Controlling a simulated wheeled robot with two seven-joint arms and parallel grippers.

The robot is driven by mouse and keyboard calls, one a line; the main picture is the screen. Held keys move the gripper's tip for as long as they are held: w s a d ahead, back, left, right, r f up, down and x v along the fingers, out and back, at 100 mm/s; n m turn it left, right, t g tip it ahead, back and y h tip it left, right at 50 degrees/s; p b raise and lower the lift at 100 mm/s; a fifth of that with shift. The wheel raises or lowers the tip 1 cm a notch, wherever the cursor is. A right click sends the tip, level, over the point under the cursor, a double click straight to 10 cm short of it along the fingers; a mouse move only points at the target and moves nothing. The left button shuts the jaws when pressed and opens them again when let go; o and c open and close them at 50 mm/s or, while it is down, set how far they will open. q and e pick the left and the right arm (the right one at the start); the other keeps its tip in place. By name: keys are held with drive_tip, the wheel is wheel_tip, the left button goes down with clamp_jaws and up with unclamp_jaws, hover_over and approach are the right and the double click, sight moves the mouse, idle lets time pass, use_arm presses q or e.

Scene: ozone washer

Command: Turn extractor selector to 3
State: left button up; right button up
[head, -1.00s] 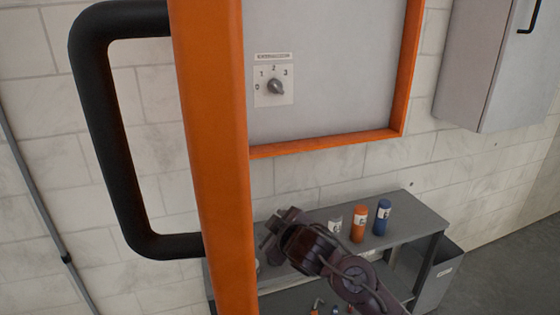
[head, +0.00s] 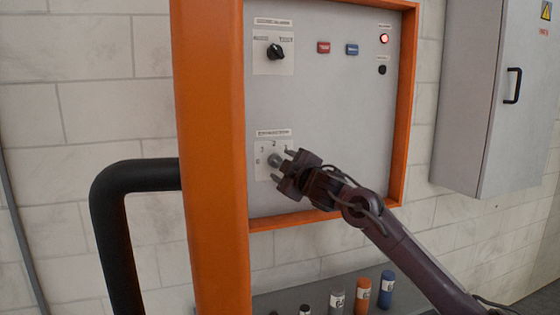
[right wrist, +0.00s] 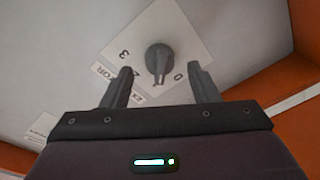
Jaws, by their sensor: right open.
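The extractor selector is a grey knob (head: 274,160) on a white numbered plate (head: 262,148), low on the left of the grey panel. My right gripper (head: 283,166) is at the selector, its open fingers pointing at the plate and covering part of it. In the right wrist view the knob (right wrist: 158,58) shows between and beyond the two fingertips of the open gripper (right wrist: 161,70). I cannot tell whether the fingers touch it. The plate (right wrist: 185,38) shows 3 at left and 0 at lower right. The knob's exact setting is unclear. My left gripper is not in view.
An orange frame (head: 212,120) borders the panel (head: 330,110). Above the selector are a black rotary switch (head: 275,52), red (head: 324,47) and blue (head: 352,48) buttons and a lit red lamp (head: 384,38). A shelf (head: 300,297) with several bottles stands below.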

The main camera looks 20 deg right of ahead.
sight(276, 162)
drive_tip(key=shift+w+a+p, duration=0.15)
drive_tip(key=shift+w+p, duration=0.15)
drive_tip(key=shift+w, duration=1)
drive_tip(key=shift+c, duration=0.3)
drive_tip(key=c, duration=0.9)
